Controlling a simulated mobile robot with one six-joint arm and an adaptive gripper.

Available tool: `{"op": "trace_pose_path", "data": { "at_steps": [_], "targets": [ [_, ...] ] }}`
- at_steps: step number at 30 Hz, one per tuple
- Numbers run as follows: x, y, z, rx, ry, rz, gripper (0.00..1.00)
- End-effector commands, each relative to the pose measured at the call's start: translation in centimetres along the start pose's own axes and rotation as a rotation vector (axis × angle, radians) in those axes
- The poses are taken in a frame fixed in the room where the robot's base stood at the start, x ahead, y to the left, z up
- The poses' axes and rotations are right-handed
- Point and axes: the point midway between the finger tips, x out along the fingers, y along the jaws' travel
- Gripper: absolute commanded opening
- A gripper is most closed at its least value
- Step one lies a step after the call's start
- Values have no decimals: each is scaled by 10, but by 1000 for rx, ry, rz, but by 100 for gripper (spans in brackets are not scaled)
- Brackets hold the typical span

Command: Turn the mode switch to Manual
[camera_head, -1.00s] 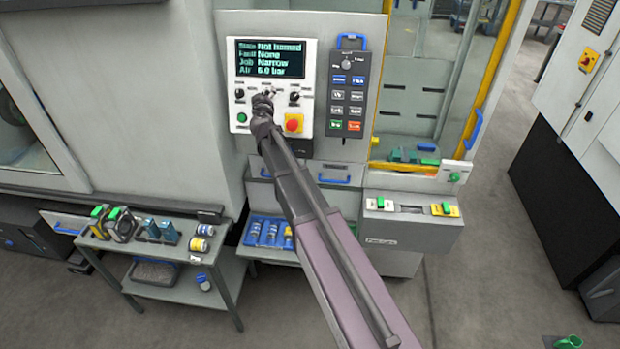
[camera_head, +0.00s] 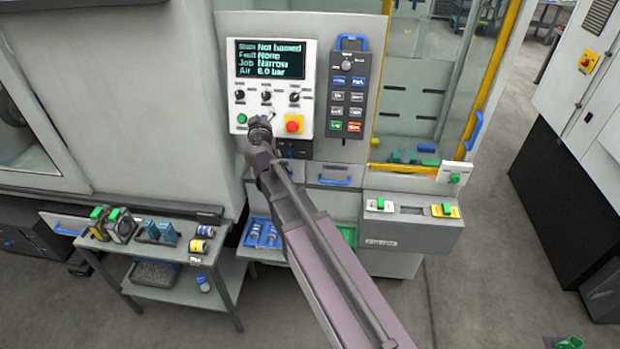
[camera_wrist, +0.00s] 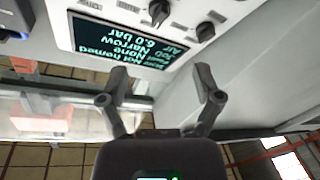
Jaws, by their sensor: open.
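The control panel (camera_head: 275,119) carries three black rotary knobs in a row below its screen: a left knob (camera_head: 239,96), a middle knob (camera_head: 266,97) and a right knob (camera_head: 294,97). Their labels are too small to read, so I cannot tell which is the mode switch. My gripper (camera_head: 261,121) is in front of the panel's lower part, below the middle knob. The wrist view shows the panel upside down, with two knobs, one at the top (camera_wrist: 158,12) and another (camera_wrist: 205,32). There my gripper (camera_wrist: 157,88) is open and empty, its fingers apart from both knobs.
The screen (camera_head: 270,59) reads Not homed, Fault None, Job Narrow, Air 6.0 bar. A green button (camera_head: 242,118) and a red stop button (camera_head: 293,124) flank my gripper. A keypad pendant (camera_head: 349,92) hangs to the right. A loaded side table (camera_head: 165,262) stands lower left.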

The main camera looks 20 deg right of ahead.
Motion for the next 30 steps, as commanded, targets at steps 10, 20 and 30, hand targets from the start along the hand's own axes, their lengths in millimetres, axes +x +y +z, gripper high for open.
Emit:
{"op": "trace_pose_path", "data": {
  "at_steps": [10, 20, 30],
  "targets": [
    [-22, 14, 31, 25, -85, 58, 83],
    [-32, 30, 74, 53, -217, 121, 83],
    [-47, 39, 118, 78, -364, 159, 83]
  ]
}}
